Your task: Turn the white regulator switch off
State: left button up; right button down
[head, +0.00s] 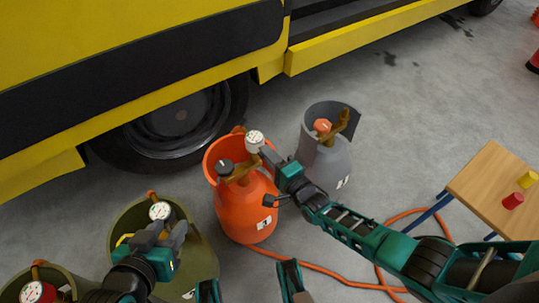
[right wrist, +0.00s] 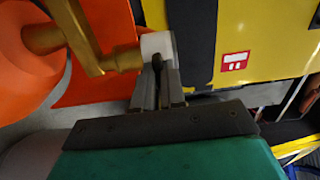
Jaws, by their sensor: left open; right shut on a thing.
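The white regulator switch (head: 255,138) sits on the end of a brass-coloured arm on the orange gas cylinder (head: 242,215). My right gripper (head: 268,156) reaches it from the lower right and is shut on it. In the right wrist view the white switch (right wrist: 157,43) is at the tips of my fingers, with a narrow dark piece between them. Its far side is hidden there. My left gripper (head: 158,234) is open beside the olive cylinder (head: 200,255), just below a white-faced round part (head: 160,211), and partly covers this cylinder.
The orange cylinder also carries a black knob (head: 225,168). A grey cylinder (head: 328,165) with a red knob stands right behind my right gripper. A yellow vehicle (head: 140,75) fills the back. An orange hose (head: 320,268) lies on the floor; a wooden table (head: 485,190) stands right.

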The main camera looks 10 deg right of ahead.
dwell(0.5)
jog(key=c, duration=1.2)
grip_release()
pick_arm(q)
jog(key=shift+s+d, duration=0.1)
jog(key=shift+s, duration=0.05)
pick_arm(e)
jog(key=shift+s, duration=0.15)
